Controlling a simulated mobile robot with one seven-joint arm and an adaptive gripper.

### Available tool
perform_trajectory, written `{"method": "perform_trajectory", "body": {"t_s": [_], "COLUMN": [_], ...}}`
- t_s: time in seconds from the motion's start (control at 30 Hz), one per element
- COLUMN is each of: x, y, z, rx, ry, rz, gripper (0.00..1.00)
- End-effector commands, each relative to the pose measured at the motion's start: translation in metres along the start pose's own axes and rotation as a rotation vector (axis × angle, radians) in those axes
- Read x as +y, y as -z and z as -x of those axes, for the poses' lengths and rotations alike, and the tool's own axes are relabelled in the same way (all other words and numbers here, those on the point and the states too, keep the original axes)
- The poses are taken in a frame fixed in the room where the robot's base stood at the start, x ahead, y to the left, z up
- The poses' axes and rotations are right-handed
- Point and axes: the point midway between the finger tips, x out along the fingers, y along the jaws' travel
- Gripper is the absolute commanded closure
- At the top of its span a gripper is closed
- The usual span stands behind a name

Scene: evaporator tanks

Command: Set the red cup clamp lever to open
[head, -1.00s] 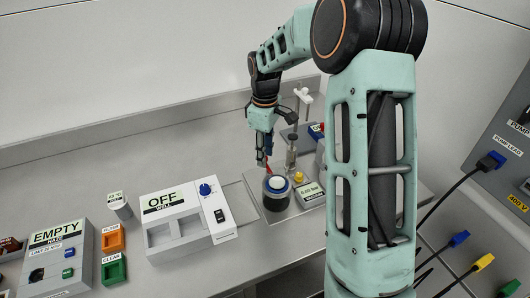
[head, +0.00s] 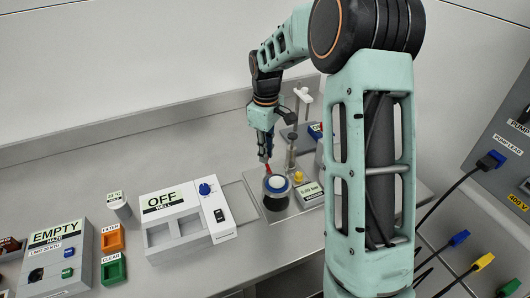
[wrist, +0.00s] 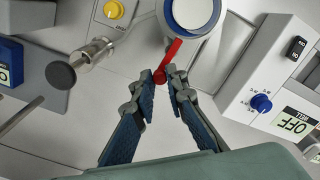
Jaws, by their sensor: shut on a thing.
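The red lever (wrist: 172,52) sticks out from the side of the dark cup clamp. In the head view it is a small red bar (head: 267,168) at the back left of the cup (head: 277,203), which has a blue rim and a white top. The wrist view shows the cup's blue and white top (wrist: 192,14) at the upper edge. My gripper (wrist: 161,78) is shut on the lever's round red end, with the fingertips on either side of it. In the head view my gripper (head: 265,153) points down just behind the cup.
A grey box reading OFF (head: 175,218) stands left of the cup. A metal post with a black knob (wrist: 61,75) and a yellow knob (wrist: 114,9) are close by in the wrist view. A small display (head: 311,191) stands right of the cup. Bare bench lies behind the OFF box.

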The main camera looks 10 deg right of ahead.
Motion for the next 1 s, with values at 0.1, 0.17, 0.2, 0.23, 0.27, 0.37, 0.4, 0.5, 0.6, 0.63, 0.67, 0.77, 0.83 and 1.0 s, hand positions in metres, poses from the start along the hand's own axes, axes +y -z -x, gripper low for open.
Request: {"method": "perform_trajectory", "body": {"t_s": [0.1,0.17,0.2,0.23,0.27,0.37,0.4,0.5,0.6,0.63,0.67,0.77,0.83,1.0], "x": [0.002,0.003,0.004,0.004,0.005,0.006,0.007,0.007,0.008,0.009,0.009,0.009,0.010,0.009], "y": [-0.002,-0.003,-0.004,-0.004,-0.005,-0.007,-0.009,-0.011,-0.014,-0.015,-0.016,-0.018,-0.020,-0.025], "z": [0.000,0.000,0.000,0.000,0.000,0.000,0.000,0.000,0.000,0.001,0.001,0.001,0.001,0.001], "rx": [0.001,0.001,0.001,0.001,0.001,0.002,0.002,0.001,0.002,0.002,0.002,0.003,0.003,0.003], "ry": [-0.002,-0.002,-0.002,-0.002,-0.002,-0.002,-0.002,-0.002,-0.002,-0.002,-0.003,-0.002,-0.003,-0.001], "rz": [-0.087,-0.139,-0.175,-0.203,-0.230,-0.328,-0.366,-0.460,-0.556,-0.584,-0.612,-0.709,-0.775,-0.936], "gripper": [1.00,1.00,1.00,1.00,1.00,1.00,1.00,1.00,1.00,1.00,1.00,1.00,1.00,1.00]}}
